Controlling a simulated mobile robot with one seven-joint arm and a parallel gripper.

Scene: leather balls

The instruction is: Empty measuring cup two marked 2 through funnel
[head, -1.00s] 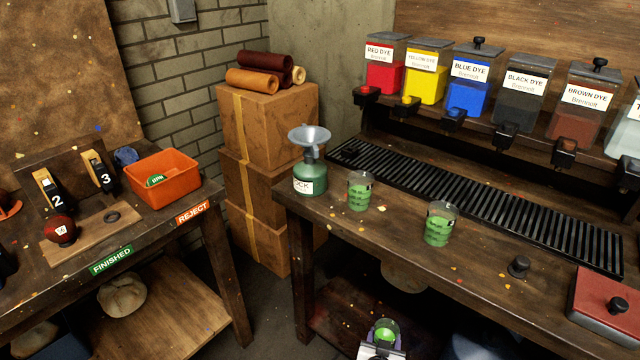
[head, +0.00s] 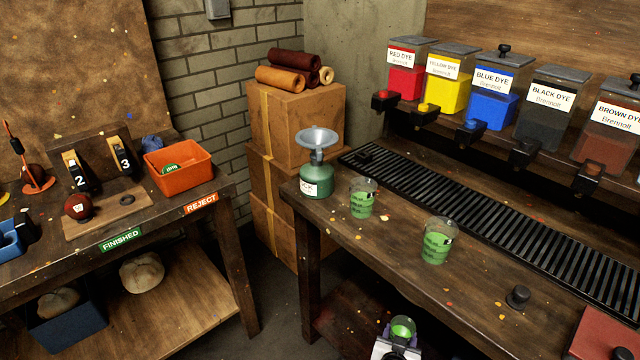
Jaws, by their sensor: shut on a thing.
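A grey funnel (head: 316,139) sits upright in the neck of a green labelled jug (head: 316,181) at the near bench's left corner. Two clear measuring cups with green contents stand upright on the bench: one (head: 362,198) close to the jug, the other (head: 437,241) nearer and further right. Their marks are too small to read. My gripper (head: 401,342), at the bottom edge, is shut on a third cup (head: 403,327) with green inside, below the bench top's front edge. Its mark does not show, and its lower part is hidden by the gripper.
A black drain grate (head: 450,196) runs behind the cups, below dye dispensers (head: 490,95). A black knob (head: 518,297) and a red pad (head: 603,335) lie to the right. An orange bin (head: 178,168) stands on the left bench, across a floor gap.

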